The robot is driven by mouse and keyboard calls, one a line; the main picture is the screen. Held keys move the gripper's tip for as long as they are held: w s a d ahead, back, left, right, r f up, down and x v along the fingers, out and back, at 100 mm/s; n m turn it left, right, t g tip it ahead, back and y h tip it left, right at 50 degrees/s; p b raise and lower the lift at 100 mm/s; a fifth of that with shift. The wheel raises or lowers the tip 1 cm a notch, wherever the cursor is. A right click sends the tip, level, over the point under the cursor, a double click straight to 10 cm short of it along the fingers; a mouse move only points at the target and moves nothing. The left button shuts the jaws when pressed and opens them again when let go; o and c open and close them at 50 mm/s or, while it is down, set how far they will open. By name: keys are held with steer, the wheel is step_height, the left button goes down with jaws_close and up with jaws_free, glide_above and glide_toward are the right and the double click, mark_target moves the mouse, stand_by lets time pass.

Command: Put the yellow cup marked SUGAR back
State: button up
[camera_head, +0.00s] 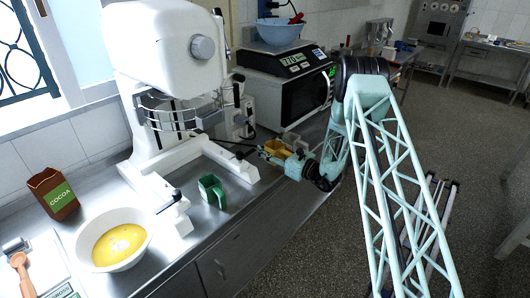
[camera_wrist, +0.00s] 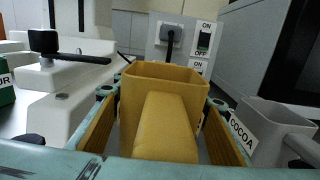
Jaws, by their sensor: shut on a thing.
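The yellow cup (camera_wrist: 167,115) fills the middle of the wrist view, its square rim up and its handle toward the camera. My gripper (camera_wrist: 160,120) is shut on it, with a finger on either side. No SUGAR lettering on it can be read. In the head view the yellow cup (camera_head: 277,147) shows small at my gripper (camera_head: 274,156), at the counter beside the mixer's foot. I cannot tell whether the cup touches the counter.
A grey cup (camera_wrist: 268,125) marked COCOA stands close on the right. A green cup (camera_head: 212,189) stands by the mixer (camera_head: 165,60). The microwave (camera_head: 300,100) with a scale (camera_head: 290,62) is behind. A bowl of yellow mix (camera_head: 84,220) and a cocoa bag (camera_head: 52,193) stand left.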

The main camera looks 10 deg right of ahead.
mark_target(280, 155)
steer(key=shift+w, duration=0.15)
steer(key=shift+w, duration=0.25)
steer(key=shift+w+d+f+b, duration=0.1)
steer(key=shift+w+f+b, duration=0.15)
steer(key=shift+f, duration=0.5)
steer(key=shift+w+d+f+b, duration=0.1)
steer(key=shift+w+f+b, duration=0.15)
steer(key=shift+f, duration=0.65)
steer(key=shift+f, duration=0.15)
steer(key=o, duration=1.3)
steer(key=shift+o, duration=0.2)
steer(key=p+v, duration=0.1)
steer(key=v, duration=1.2)
steer(key=shift+s+d+p, duration=0.25)
steer(key=shift+s+p, duration=0.05)
steer(key=shift+p, duration=0.05)
